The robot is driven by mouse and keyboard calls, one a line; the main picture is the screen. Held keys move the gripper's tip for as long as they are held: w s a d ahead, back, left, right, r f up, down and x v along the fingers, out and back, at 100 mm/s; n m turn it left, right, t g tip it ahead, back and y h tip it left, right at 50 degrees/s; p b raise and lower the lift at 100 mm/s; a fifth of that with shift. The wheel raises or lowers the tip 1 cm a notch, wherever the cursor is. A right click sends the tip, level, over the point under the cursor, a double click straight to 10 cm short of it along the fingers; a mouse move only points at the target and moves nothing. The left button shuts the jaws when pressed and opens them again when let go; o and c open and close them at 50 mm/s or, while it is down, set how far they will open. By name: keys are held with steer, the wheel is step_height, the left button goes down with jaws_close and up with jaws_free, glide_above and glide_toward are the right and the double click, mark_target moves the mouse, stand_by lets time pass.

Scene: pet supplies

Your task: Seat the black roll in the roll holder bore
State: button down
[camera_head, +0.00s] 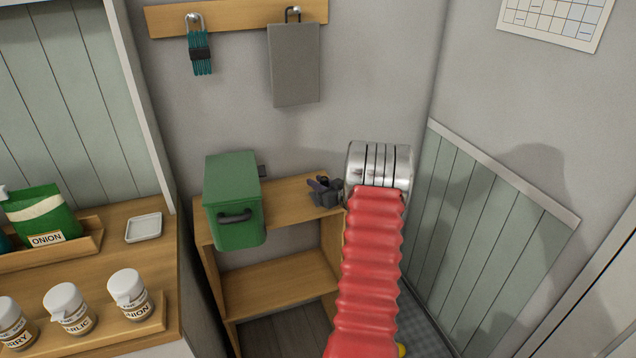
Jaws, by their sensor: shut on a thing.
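My gripper (322,190) shows small and dark at the left side of my silver wrist, above the right part of the wooden shelf. It is shut on a small dark thing, the black roll (315,184). The roll's outline is hard to separate from the dark fingers.
A green container (233,200) with a dark handle stands on the left of the wooden shelf unit (290,193). A teal brush (201,58) and a grey board (294,65) hang above. Jars (130,293) stand on the left counter. The shelf top between container and gripper is clear.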

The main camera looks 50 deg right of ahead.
steer(key=shift+f, duration=0.15)
steer(key=c, duration=1.4)
jaws_free()
steer(key=shift+c, duration=0.2)
steer(key=v, duration=1.4)
steer(key=shift+w, duration=0.1)
